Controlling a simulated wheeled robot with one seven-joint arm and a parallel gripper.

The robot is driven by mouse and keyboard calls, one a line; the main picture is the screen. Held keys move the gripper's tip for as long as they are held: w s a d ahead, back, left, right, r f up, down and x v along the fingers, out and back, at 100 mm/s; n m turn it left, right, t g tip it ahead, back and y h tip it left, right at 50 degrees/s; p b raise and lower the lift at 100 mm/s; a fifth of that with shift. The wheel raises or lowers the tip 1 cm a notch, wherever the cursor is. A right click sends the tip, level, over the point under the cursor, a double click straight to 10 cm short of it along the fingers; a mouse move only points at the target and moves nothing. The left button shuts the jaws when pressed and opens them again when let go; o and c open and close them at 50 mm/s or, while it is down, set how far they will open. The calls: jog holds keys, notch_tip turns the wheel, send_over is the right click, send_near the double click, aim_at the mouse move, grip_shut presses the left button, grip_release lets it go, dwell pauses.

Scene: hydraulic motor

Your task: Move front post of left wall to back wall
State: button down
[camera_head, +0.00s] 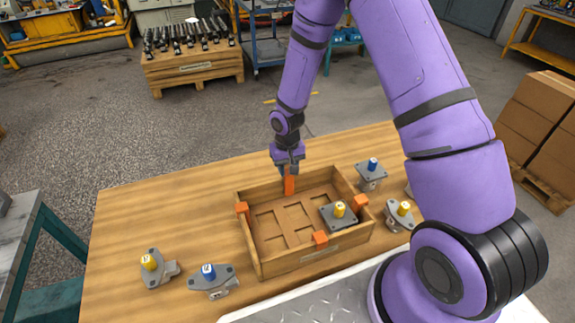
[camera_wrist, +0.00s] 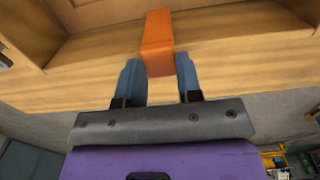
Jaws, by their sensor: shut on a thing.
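A wooden box (camera_head: 250,250) with recessed compartments stands on the table. My gripper (camera_head: 289,172) is over its back wall, pointing down, shut on an orange post (camera_head: 289,186). In the wrist view the orange post (camera_wrist: 157,42) is between the two blue fingers (camera_wrist: 158,80) and overlaps the wall (camera_wrist: 230,55). I cannot tell whether it is fully seated there. Other orange posts sit on the left wall (camera_head: 242,208), the right wall (camera_head: 361,202) and the front wall (camera_head: 320,239). One post shows on the left wall.
A yellow-capped motor (camera_head: 339,214) sits inside the box at the right. Other motors stand on the table: yellow-capped (camera_head: 152,266) and blue-capped (camera_head: 211,279) at the front left, blue-capped (camera_head: 371,173) and yellow-capped (camera_head: 401,214) at the right. The table's left part (camera_head: 160,215) is clear.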

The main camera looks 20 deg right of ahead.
jog(key=shift+f, duration=0.65)
dwell(0.8)
jog(key=c, duration=0.7)
grip_release()
notch_tip(320, 180, up, 11)
jog(key=shift+w, duration=0.15)
